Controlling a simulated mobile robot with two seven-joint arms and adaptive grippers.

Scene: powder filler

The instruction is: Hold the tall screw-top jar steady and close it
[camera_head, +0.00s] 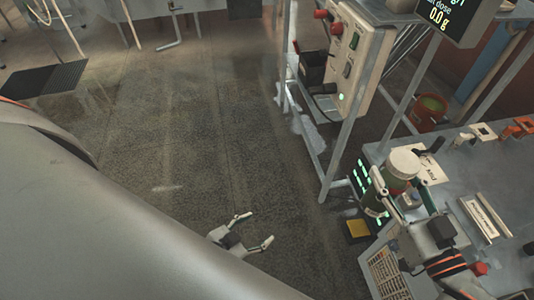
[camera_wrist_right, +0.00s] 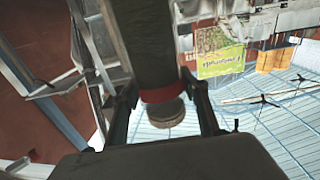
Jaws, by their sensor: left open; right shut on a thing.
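A pale cylinder with a round, light greenish top (camera_head: 404,163), which looks to be the tall jar, stands up from the bench at the right of the head view. My right gripper (camera_head: 402,190) has its fingers on either side of it and is shut on it. In the right wrist view a round greyish piece (camera_wrist_right: 162,113) below a red band (camera_wrist_right: 160,93) shows between the fingers; I cannot tell whether it is jar or lid. My left gripper (camera_head: 252,230) is open and empty above the floor, well to the left of the bench.
The grey bench (camera_head: 480,180) carries papers, small orange and white devices and a keypad (camera_head: 384,273). A metal frame with a control box (camera_head: 355,57) stands behind, left of the jar. An orange bucket (camera_head: 429,112) is beyond the bench. The floor at centre is clear.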

